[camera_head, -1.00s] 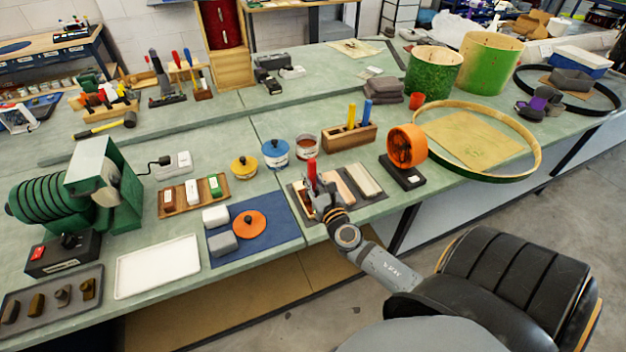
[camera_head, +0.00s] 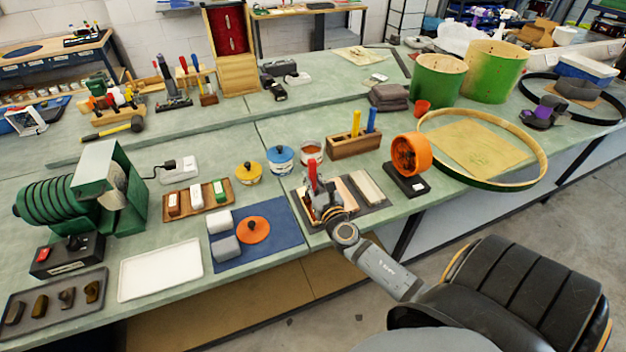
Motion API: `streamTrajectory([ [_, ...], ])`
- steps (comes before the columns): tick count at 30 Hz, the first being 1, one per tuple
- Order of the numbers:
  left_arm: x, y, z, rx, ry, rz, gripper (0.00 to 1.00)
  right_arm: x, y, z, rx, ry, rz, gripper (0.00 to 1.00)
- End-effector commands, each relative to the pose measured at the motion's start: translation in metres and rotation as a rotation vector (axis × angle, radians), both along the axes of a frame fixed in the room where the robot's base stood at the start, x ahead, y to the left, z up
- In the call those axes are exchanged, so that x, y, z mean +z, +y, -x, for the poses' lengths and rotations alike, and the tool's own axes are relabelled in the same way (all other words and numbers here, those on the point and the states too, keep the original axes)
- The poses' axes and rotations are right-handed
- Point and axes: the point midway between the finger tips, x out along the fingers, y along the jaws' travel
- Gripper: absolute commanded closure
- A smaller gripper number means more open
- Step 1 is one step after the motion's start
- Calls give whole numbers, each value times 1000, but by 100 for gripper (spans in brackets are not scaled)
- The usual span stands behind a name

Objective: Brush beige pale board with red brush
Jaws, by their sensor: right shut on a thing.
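A dark mat (camera_head: 379,207) on the front of the bench carries flat wooden boards side by side. The palest beige board (camera_head: 369,187) lies at its right, and a tan board (camera_head: 344,190) lies left of it, partly covered by my gripper. My right gripper (camera_head: 322,203) is shut on the red brush (camera_head: 312,174), whose red handle points up with a slight tilt. The brush is over the left part of the mat, left of the palest board. The brush head is hidden by the gripper, so contact cannot be told. My left gripper is out of view.
An orange round device (camera_head: 409,155) on a dark base stands right of the mat. A wooden block with yellow and blue tools (camera_head: 354,146) and open tins (camera_head: 312,150) stand behind. A blue mat (camera_head: 282,234) with an orange disc (camera_head: 256,230) lies to the left.

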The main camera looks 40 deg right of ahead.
Motion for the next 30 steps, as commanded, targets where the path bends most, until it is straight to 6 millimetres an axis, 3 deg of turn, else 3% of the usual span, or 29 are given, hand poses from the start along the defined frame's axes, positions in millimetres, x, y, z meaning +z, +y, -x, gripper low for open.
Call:
streamTrajectory([
  [15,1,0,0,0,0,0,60,0,-6,-23,0,0,-1,95],
  [30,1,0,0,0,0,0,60,0,-7,-29,-1,0,0,95],
])
